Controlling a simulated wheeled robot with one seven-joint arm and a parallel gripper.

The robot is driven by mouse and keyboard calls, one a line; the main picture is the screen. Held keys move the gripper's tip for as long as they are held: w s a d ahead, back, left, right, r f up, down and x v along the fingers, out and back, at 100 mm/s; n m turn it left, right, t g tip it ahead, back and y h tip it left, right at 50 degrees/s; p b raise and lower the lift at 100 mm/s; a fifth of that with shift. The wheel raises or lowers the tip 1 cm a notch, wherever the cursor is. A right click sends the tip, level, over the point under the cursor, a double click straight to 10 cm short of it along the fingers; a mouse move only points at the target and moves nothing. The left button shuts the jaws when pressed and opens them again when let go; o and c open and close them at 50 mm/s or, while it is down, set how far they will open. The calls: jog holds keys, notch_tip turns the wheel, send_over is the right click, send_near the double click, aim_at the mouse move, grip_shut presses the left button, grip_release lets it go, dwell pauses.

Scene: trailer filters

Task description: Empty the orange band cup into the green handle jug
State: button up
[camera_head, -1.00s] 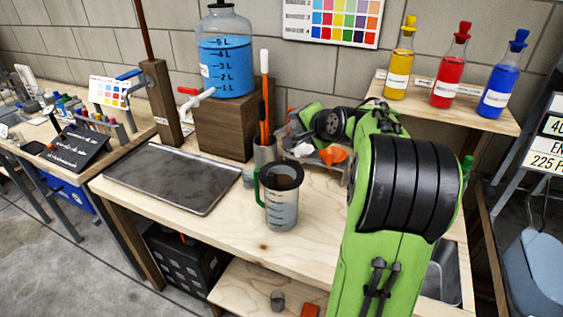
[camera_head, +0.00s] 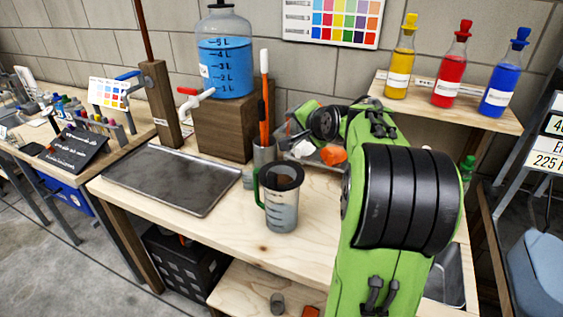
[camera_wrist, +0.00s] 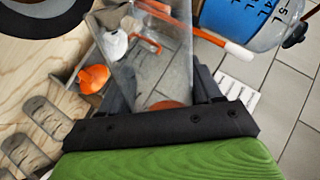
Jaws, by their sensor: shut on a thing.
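The green handle jug (camera_head: 281,208) stands upright on the wooden bench in the head view, its mouth open and dark inside. My gripper (camera_wrist: 163,88) is shut on the orange band cup (camera_wrist: 160,62), a clear cup with an orange band low between my black fingers. The cup is above the bench, and the background shows through it. I cannot tell how much is in it. In the head view my green arm hides most of the gripper, which is behind and right of the jug, apart from it.
A water dispenser (camera_head: 226,68) with a red-handled tap stands on a wooden block (camera_head: 222,128) behind the jug. A holder (camera_head: 264,153) with long orange tools stands close behind the jug. A dark tray (camera_head: 172,180) lies left. Coloured bottles (camera_head: 447,75) stand on the right shelf.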

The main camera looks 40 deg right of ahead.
jog(key=shift+a+r+n+h+b, duration=0.65)
jog(key=shift+a+n+h+b, duration=0.3)
jog(key=shift+b, duration=1.3)
dwell(0.4)
jog(key=shift+d, duration=0.1)
dwell(0.8)
